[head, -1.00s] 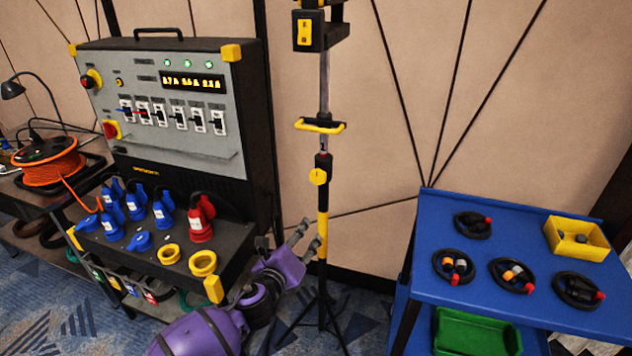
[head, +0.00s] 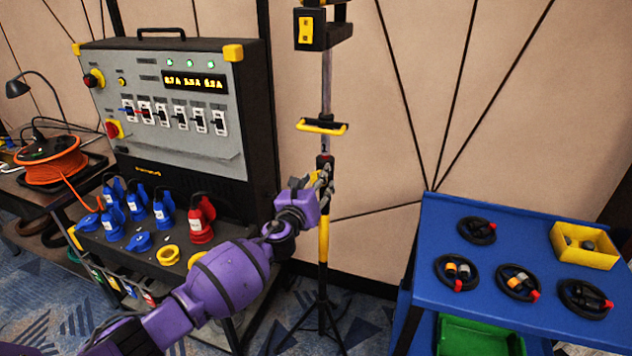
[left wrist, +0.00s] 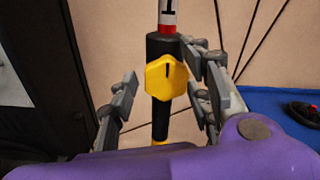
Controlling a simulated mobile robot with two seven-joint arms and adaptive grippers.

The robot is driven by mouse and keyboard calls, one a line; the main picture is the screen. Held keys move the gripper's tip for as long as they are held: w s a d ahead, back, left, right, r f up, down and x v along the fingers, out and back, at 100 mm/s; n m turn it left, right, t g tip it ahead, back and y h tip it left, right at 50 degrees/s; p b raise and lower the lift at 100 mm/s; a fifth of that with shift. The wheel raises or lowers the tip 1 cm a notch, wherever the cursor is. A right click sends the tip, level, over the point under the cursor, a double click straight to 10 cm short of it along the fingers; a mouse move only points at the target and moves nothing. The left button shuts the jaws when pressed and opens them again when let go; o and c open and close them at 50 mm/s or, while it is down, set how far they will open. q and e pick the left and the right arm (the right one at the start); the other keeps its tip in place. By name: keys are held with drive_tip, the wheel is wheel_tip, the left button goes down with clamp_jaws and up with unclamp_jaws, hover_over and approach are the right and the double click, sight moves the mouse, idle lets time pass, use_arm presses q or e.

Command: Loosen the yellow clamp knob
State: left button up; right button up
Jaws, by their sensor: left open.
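The yellow clamp knob (left wrist: 166,78) is on the black collar of the upright stand pole in the left wrist view. It has a hexagonal face with a dark mark near its top. My left gripper (left wrist: 163,105) is open, with one finger to the left of the knob and the other to its right. There is a visible gap on the left side; the right finger is closer. In the head view my left gripper (head: 322,184) is in front of the pole and covers most or all of the knob. My right gripper is not in view.
The black tripod stand (head: 322,245) carries a yellow handle bar (head: 321,127) above the knob. A power distribution box (head: 170,110) with blue and red plugs stands to the left. A blue cart (head: 440,215) with cable coils and a yellow bin (head: 584,246) stands to the right.

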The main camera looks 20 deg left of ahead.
use_arm(q)
drive_tip(key=c, duration=1)
drive_tip(key=shift+c, duration=0.2)
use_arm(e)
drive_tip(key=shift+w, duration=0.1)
